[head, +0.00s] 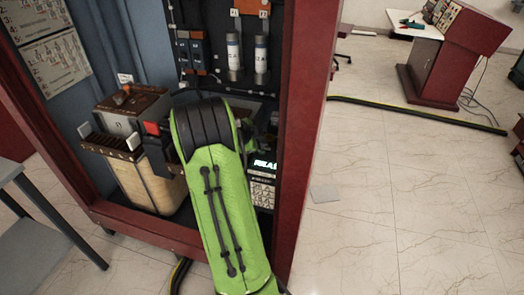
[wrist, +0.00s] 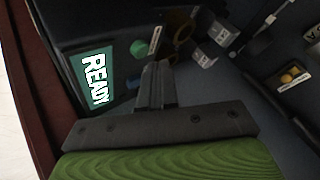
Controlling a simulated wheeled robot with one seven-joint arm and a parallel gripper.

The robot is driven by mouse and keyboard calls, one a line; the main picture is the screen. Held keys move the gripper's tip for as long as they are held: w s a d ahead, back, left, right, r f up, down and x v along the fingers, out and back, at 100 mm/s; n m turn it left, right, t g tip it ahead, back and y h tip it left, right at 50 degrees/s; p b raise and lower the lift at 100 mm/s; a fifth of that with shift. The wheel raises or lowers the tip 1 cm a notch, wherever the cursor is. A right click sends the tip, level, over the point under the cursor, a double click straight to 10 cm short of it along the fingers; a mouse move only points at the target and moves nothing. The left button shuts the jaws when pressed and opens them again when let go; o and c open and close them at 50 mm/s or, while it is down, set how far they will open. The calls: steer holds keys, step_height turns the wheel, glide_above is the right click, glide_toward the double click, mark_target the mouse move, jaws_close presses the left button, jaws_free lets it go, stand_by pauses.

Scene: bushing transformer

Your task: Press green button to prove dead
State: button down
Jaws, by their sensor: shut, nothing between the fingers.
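The green button (wrist: 138,47) is a round knob on the dark face of the tester, near the top middle of the wrist view. A green screen (wrist: 95,77) beside it reads READY. My gripper (wrist: 157,66) is shut and empty, with its tips just below and right of the button in the picture. I cannot tell whether they touch the panel. In the head view the lit screen (head: 264,164) is partly covered by my green arm. The button and my gripper are hidden behind the arm there.
The tester stands inside a red-framed cabinet (head: 302,120); its red edge is close at the left in the wrist view. Sockets with white labels (wrist: 203,57) lie right of the button. A tan transformer box (head: 145,185) stands left of my arm. Floor at right is mostly clear.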

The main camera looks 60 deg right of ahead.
mark_target(260, 154)
steer(key=shift+f+b, duration=0.4)
steer(key=shift+b, duration=0.25)
steer(key=shift+f, duration=0.45)
stand_by(0.3)
steer(key=shift+r, duration=0.9)
steer(key=shift+r+p, duration=1.55)
steer(key=shift+r, duration=0.95)
